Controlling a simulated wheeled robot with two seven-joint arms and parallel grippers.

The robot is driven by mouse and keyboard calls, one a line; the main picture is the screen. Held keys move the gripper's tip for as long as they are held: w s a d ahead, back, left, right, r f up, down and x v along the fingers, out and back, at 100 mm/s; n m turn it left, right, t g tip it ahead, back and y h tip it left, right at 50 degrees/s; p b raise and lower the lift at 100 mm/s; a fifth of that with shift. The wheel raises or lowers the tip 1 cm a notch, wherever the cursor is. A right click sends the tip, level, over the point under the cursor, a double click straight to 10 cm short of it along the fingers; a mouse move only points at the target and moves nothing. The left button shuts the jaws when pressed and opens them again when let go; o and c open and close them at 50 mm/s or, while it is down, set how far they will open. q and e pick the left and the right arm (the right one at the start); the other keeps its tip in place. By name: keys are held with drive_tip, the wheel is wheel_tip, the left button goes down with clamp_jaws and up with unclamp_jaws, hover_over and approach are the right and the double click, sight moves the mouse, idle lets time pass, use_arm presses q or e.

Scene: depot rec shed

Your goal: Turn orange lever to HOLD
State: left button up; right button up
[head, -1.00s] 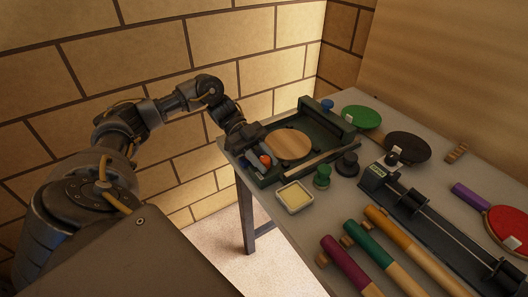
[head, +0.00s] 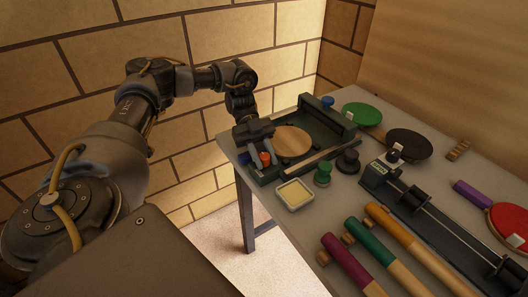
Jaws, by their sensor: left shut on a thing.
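The orange lever (head: 265,158) shows as a small orange knob at the left front corner of a dark green press-like fixture (head: 321,133). A round wooden disc (head: 293,141) lies in the fixture's middle. My left gripper (head: 259,148) points down over the lever, with its fingers shut around or against it; the exact contact is partly hidden by the fingers. Any HOLD marking is too small to read. My right gripper is not in view.
A square dish (head: 295,195) and a green knob-shaped piece (head: 322,175) stand in front of the fixture. Green (head: 361,114), black (head: 409,145) and red (head: 508,222) paddles, a black rail device (head: 435,220) and several coloured handles fill the table's right. A brick wall rises behind the arm.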

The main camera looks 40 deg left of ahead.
sight(259, 153)
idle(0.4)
use_arm(q)
drive_tip(key=o, duration=1)
drive_tip(key=shift+d, duration=0.1)
drive_tip(key=shift+c, duration=0.2)
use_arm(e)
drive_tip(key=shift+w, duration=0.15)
use_arm(q)
drive_tip(key=shift+r, duration=0.1)
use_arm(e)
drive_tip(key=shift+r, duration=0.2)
use_arm(q)
drive_tip(key=shift+p+v, duration=0.6)
drive_tip(key=shift+v, duration=0.55)
drive_tip(key=shift+p+v, duration=0.9)
drive_tip(key=p+v, duration=0.3)
drive_tip(key=p, duration=0.3)
drive_tip(key=shift+r, duration=0.15)
drive_tip(key=shift+p, duration=0.45)
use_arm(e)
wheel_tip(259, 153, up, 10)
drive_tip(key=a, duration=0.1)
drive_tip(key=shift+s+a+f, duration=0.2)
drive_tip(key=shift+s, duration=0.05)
